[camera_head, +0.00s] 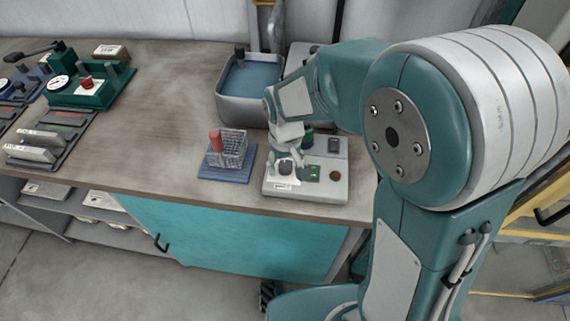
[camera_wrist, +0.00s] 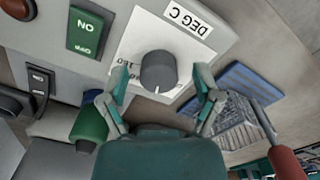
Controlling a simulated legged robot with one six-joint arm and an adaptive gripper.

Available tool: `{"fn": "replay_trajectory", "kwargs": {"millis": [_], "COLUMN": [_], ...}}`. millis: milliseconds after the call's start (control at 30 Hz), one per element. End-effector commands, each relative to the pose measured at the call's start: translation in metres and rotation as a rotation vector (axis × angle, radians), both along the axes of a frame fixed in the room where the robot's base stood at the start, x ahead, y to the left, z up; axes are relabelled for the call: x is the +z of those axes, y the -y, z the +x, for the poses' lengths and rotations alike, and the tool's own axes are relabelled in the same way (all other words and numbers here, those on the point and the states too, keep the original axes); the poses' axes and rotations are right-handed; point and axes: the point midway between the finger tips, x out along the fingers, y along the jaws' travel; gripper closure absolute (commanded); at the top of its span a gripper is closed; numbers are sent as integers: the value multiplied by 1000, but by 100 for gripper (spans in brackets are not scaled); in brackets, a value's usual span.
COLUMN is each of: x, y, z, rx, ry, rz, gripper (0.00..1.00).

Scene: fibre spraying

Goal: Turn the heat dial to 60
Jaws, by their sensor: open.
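The heat dial (camera_wrist: 158,72) is a dark grey round knob with a white pointer line, on a white scale plate (camera_wrist: 125,48) beside a "DEG C" label (camera_wrist: 188,20) in the wrist view. Most scale numbers are hidden or too blurred to read. My gripper (camera_wrist: 160,88) is open, with one finger on either side of the dial; I cannot tell whether they touch it. In the head view, my gripper (camera_head: 287,160) is over the left part of the pale control box (camera_head: 310,190) and hides part of the dial.
A green ON/OFF switch (camera_wrist: 88,32) is on the same panel. A blue stand with a wire basket and a red-handled tool (camera_head: 216,141) stands left of the box. A grey basin (camera_head: 250,108) is behind. The bench's middle left is clear.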

Motion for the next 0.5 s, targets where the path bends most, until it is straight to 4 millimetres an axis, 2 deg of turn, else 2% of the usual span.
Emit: {"fn": "replay_trajectory", "kwargs": {"millis": [167,500], "x": [28,96], "y": [0,-1], "z": [1,1], "rx": [0,0], "ry": [7,3], "rz": [3,0], "gripper": [18,18]}}
